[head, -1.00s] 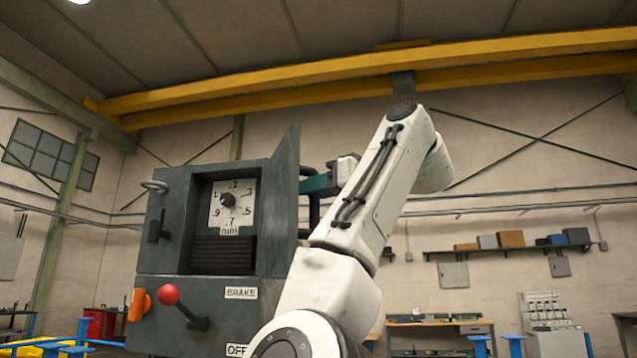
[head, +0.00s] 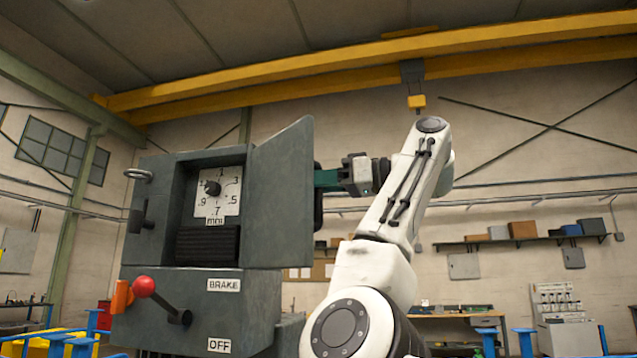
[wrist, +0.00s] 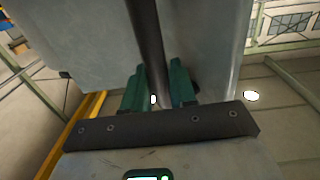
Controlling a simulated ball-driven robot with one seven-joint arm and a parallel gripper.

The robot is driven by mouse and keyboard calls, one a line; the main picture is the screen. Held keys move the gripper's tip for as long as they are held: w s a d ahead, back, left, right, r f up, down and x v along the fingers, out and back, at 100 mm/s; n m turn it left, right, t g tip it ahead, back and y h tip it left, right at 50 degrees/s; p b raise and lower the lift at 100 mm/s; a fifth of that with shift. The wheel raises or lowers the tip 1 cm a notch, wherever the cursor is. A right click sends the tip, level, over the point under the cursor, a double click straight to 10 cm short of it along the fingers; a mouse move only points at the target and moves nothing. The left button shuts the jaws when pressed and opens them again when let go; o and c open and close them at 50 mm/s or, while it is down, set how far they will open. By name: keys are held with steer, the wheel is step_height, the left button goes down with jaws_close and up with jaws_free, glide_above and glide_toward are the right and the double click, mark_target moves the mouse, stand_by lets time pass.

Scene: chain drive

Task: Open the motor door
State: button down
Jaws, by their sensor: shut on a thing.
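The motor door (head: 285,200) is a dark grey-green panel standing open on the right side of the grey machine housing (head: 150,200). Its inner face shows in the head view. Its dark handle bar (head: 318,195) is on the far side, mostly hidden behind the panel. My gripper (head: 326,180), with green fingers, reaches it from the right. In the wrist view, my green fingers (wrist: 158,88) are on either side of the dark bar (wrist: 150,38) and shut on it, with grey panel surface beyond.
The open recess shows a numbered dial (head: 217,197) and black slats (head: 208,243). Below are a red-knobbed lever (head: 145,287) and BRAKE and OFF labels. A workbench (head: 455,318) stands far behind at the right. The air right of the door holds only my arm.

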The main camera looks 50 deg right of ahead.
steer(key=shift+a+r, duration=0.1)
steer(key=c, duration=1.1)
jaws_free()
steer(key=shift+w+a, duration=0.1)
steer(key=shift+w, duration=0.05)
steer(key=shift+o, duration=0.2)
steer(key=b+v, duration=0.7)
steer(key=v, duration=0.4)
steer(key=shift+w, duration=0.1)
